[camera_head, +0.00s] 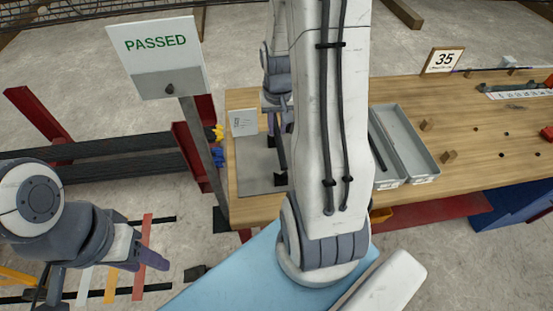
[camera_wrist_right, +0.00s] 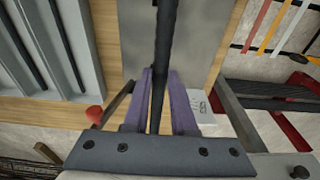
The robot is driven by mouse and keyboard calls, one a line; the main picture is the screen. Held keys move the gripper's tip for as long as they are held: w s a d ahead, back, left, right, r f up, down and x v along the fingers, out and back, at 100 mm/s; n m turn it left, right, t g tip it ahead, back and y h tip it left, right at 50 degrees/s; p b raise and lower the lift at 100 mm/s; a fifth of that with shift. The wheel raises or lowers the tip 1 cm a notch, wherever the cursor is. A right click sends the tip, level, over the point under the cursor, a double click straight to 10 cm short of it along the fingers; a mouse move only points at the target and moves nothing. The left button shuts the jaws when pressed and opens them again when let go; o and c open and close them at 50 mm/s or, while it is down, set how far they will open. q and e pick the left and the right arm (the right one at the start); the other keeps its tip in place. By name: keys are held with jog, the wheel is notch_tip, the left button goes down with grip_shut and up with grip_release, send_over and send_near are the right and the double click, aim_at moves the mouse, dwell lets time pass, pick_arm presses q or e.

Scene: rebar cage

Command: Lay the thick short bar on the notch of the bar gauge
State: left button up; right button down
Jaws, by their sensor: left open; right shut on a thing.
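My right gripper (camera_wrist_right: 160,85) is shut on a dark ribbed bar (camera_wrist_right: 166,35), which runs lengthwise between its purple fingers above the grey plate (camera_wrist_right: 146,35). In the head view the right gripper (camera_head: 279,112) is partly hidden by my own arm, over the grey plate (camera_head: 255,180) on the bench. My left gripper (camera_head: 152,261) is open and empty at the lower left, away from the bench. I cannot make out the bar gauge or its notch for certain. A dark piece with a red end (camera_wrist_right: 95,113) lies beside the fingers in the wrist view.
A card (camera_head: 243,122) stands by the plate.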

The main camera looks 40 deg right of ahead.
notch_tip(320, 180, down, 10)
jog(key=shift+r, duration=0.15)
dwell(0.3)
jog(key=shift+f, duration=0.2)
jog(key=c, duration=0.7)
grip_release()
jog(key=shift+c, duration=0.2)
